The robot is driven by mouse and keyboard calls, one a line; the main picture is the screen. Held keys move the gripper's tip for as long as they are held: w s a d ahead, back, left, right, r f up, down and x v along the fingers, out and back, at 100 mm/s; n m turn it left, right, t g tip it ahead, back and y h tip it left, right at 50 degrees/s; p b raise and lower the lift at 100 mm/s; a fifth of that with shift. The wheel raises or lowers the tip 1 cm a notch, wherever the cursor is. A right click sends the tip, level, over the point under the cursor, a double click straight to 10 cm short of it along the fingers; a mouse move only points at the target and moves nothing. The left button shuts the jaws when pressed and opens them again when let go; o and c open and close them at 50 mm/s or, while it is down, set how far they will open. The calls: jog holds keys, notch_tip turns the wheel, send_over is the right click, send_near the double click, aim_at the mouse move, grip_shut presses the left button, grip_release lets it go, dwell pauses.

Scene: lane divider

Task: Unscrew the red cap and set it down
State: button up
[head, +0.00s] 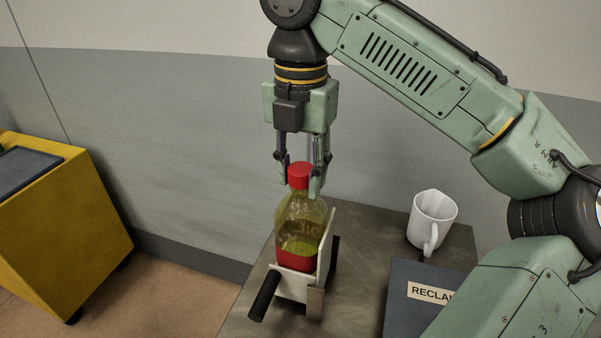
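The red cap (299,176) sits on top of the bottle's neck. My gripper (300,182) points straight down over it, with one finger on the left of the cap and one on the right. The fingertips are at cap height, very close to its sides. I cannot tell whether they touch or grip the cap.
The holder has a black handle (264,296) sticking out toward the front left. A white mug (432,222) and a dark blue box labelled "RECLA…" (406,300) stand to the right, the box partly behind my arm. A yellow cart (75,225) stands apart at left.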

jog(key=c, duration=0.5)
jog(key=shift+n, duration=0.4)
jog(key=shift+c, duration=0.5)
jog(key=shift+n, duration=0.5)
jog(key=shift+n, duration=0.8)
jog(key=shift+n, duration=0.9)
